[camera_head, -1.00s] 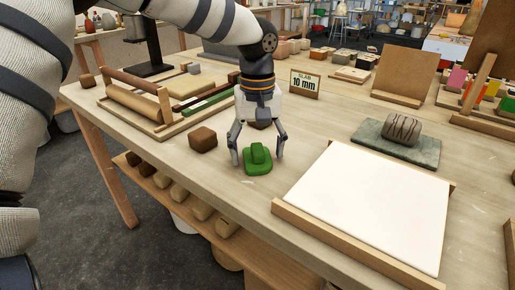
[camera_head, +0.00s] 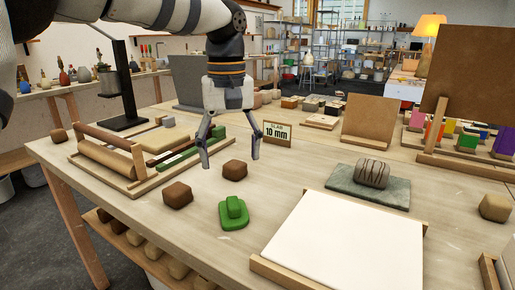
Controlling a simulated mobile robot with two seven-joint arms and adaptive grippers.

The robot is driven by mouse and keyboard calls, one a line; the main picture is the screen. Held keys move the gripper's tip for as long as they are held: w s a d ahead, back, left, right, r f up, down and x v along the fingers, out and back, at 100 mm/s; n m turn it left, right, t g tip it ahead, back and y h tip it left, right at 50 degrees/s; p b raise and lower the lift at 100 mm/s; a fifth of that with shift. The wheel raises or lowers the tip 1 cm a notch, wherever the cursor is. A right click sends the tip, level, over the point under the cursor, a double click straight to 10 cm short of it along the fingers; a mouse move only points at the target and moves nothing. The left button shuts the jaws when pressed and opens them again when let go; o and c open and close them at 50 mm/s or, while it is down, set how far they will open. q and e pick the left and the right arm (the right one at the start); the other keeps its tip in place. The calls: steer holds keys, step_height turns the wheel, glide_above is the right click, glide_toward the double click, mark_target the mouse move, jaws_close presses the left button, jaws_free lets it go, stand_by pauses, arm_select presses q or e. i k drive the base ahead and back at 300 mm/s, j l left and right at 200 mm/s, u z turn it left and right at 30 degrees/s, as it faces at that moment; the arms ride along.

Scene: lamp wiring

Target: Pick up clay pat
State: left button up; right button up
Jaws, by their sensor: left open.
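My left gripper (camera_head: 229,160) hangs open and empty over the work table, fingers pointing down. Just below and between its fingertips in the picture is a brown clay lump (camera_head: 235,170) on the table. A second brown clay lump (camera_head: 177,195) lies to the lower left. A green piece with a raised grip (camera_head: 234,213) lies in front of the gripper, apart from it. Which lump is the clay pat I cannot tell for certain. My right gripper is not in view.
A white slab (camera_head: 345,240) in a wooden frame lies front right. A striped grey block (camera_head: 371,173) rests on a slate board (camera_head: 340,178). A "10 mm" sign (camera_head: 277,134) stands behind. A rolling-pin frame (camera_head: 110,155) is at left.

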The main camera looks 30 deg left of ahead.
mark_target(235, 170)
steer(key=k, duration=1)
